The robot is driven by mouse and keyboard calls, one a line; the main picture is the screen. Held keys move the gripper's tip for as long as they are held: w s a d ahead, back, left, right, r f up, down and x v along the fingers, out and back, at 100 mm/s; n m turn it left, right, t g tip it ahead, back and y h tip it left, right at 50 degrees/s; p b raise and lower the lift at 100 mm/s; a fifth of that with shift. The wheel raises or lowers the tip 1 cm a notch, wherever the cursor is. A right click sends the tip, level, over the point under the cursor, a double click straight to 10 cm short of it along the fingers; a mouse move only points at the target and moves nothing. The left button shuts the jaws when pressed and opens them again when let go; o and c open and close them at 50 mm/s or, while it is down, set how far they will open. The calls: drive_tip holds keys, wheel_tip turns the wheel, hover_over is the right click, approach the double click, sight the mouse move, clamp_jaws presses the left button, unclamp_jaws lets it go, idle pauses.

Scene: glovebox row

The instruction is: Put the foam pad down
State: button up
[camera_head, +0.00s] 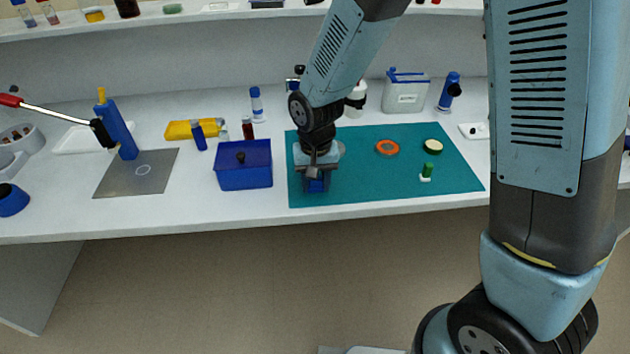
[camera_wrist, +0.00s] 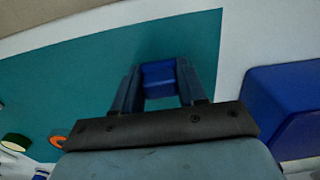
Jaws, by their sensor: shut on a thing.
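The foam pad (camera_wrist: 159,78) is a small blue block between the fingertips in the wrist view. My gripper (camera_wrist: 158,88) is shut on it. In the head view my gripper (camera_head: 316,180) points down over the left part of the teal mat (camera_head: 400,185), and the blue pad (camera_head: 316,186) shows at its tips, partly hidden by the fingers. The pad is at or just above the mat; I cannot tell whether it touches.
A white jug (camera_head: 405,95) stands behind. The mat's front middle is clear.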

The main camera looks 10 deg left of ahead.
drive_tip(key=shift+s+d+f, duration=0.2)
drive_tip(key=shift+s+f, duration=0.15)
drive_tip(key=shift+f, duration=0.2)
drive_tip(key=o, duration=1)
drive_tip(key=shift+r, duration=0.1)
drive_tip(key=r, duration=1.3)
drive_tip(key=shift+w+a, duration=0.2)
drive_tip(key=shift+w, duration=0.15)
drive_tip(key=shift+r, duration=0.1)
drive_tip(key=d+r+m+t, duration=0.1)
drive_tip(key=d+r, duration=0.5)
drive_tip(key=d, duration=0.3)
drive_tip(key=d+r+t, duration=0.2)
drive_tip(key=d+r, duration=0.4)
drive_tip(key=d, duration=0.2)
drive_tip(key=shift+s+d+r+m+t, duration=0.35)
drive_tip(key=shift+s+d+r, duration=0.5)
drive_tip(key=shift+s+d, duration=1.15)
drive_tip(key=shift+s+d+r+m+t, duration=0.2)
drive_tip(key=shift+s+d+r+t, duration=0.5)
drive_tip(key=shift+s+d, duration=1.3)
drive_tip(key=shift+s+d+r+m+t, duration=0.25)
drive_tip(key=shift+s+d+r, duration=0.9)
drive_tip(key=shift+d, duration=1.55)
